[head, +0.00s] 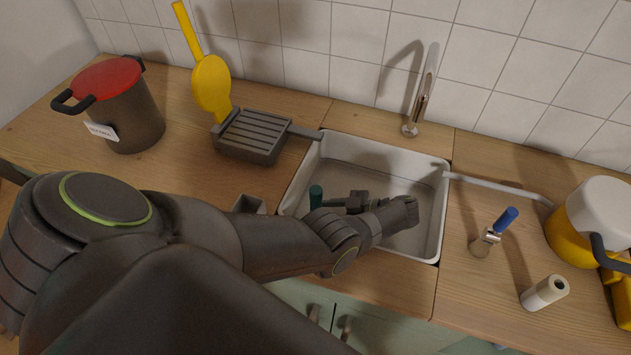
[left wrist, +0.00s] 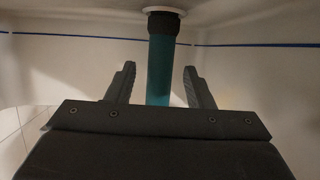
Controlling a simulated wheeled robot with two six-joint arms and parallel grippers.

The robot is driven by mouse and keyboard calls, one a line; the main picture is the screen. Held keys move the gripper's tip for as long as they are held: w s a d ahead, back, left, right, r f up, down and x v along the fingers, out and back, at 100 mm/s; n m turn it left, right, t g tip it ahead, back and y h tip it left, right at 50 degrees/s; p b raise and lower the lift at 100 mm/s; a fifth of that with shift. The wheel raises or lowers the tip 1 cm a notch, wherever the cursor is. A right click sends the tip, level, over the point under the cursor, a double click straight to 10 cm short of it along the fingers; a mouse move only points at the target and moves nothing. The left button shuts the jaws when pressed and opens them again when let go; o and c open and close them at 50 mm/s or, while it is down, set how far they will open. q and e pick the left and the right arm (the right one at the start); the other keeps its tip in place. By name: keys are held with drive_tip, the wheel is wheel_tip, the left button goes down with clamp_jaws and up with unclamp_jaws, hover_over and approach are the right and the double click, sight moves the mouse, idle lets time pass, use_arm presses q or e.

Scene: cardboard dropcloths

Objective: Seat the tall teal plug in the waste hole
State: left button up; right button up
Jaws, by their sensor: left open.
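The tall teal plug (head: 315,196) stands in the left part of the white sink (head: 447,215). In the left wrist view the plug (left wrist: 160,70) shows a teal shaft and a black end, which meets a white ring (left wrist: 164,10) at the top of the picture. I cannot tell whether the end sits inside the ring. My left gripper (head: 328,203) is low in the sink, pointing left at the plug. In the wrist view its open fingers (left wrist: 158,88) lie on either side of the shaft, with gaps visible on both sides. My right gripper is not in view.
A chrome tap (head: 419,100) stands behind the sink. A dark ridged pan (head: 253,136) and a red-lidded pot (head: 125,108) are on the left.

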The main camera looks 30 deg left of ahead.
use_arm(q)
drive_tip(key=v, duration=0.2)
drive_tip(key=shift+w+d+b, duration=0.15)
drive_tip(key=shift+d+b, duration=0.25)
drive_tip(key=shift+r, duration=0.15)
